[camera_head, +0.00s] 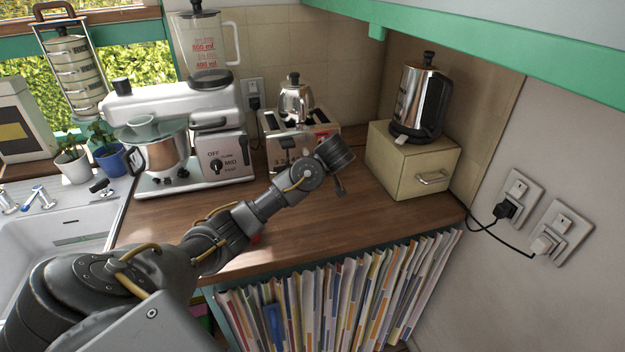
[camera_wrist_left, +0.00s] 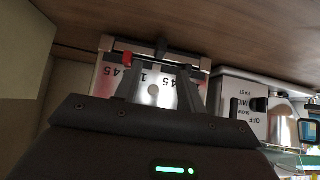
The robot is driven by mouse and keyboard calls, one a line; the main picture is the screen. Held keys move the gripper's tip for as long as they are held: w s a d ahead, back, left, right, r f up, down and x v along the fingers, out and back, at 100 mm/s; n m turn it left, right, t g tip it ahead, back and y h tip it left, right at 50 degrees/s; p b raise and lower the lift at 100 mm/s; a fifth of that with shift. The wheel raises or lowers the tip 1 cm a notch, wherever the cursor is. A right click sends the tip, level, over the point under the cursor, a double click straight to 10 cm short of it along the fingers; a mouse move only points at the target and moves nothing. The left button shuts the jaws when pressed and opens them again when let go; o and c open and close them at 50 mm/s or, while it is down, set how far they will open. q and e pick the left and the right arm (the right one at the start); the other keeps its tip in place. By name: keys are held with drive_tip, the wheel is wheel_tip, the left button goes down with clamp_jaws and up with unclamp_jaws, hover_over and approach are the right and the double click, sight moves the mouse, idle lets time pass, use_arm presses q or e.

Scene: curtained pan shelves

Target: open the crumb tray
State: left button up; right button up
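The steel toaster (camera_head: 270,128) stands on the wooden counter against the back wall, partly hidden by my left arm. In the left wrist view its numbered front (camera_wrist_left: 110,78) shows upside down, with a red part (camera_wrist_left: 127,58) near its edge. A metal strip with a dark piece (camera_wrist_left: 180,49) lies along its base edge; I cannot tell for sure that this is the crumb tray. My left gripper (camera_wrist_left: 168,85) is open in front of the toaster, its fingers apart with the front panel between them. Contact is unclear. My right gripper is not in view.
A stand mixer (camera_head: 190,130) stands left of the toaster. A cream box (camera_head: 405,165) with a metal handle carries a kettle (camera_head: 420,100) on the right. A small metal pot (camera_head: 296,100) is on the toaster. The counter (camera_head: 375,220) is clear in front.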

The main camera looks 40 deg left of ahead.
use_arm(q)
drive_tip(key=p+x, duration=0.2)
drive_tip(key=x, duration=0.6)
drive_tip(key=shift+a+f, duration=0.2)
drive_tip(key=shift+a, duration=0.15)
drive_tip(key=shift+p+x, duration=0.35)
drive_tip(key=shift+x, duration=0.5)
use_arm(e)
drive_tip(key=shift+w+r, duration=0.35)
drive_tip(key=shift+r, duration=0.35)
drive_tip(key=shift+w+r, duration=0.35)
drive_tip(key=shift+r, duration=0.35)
use_arm(q)
clamp_jaws()
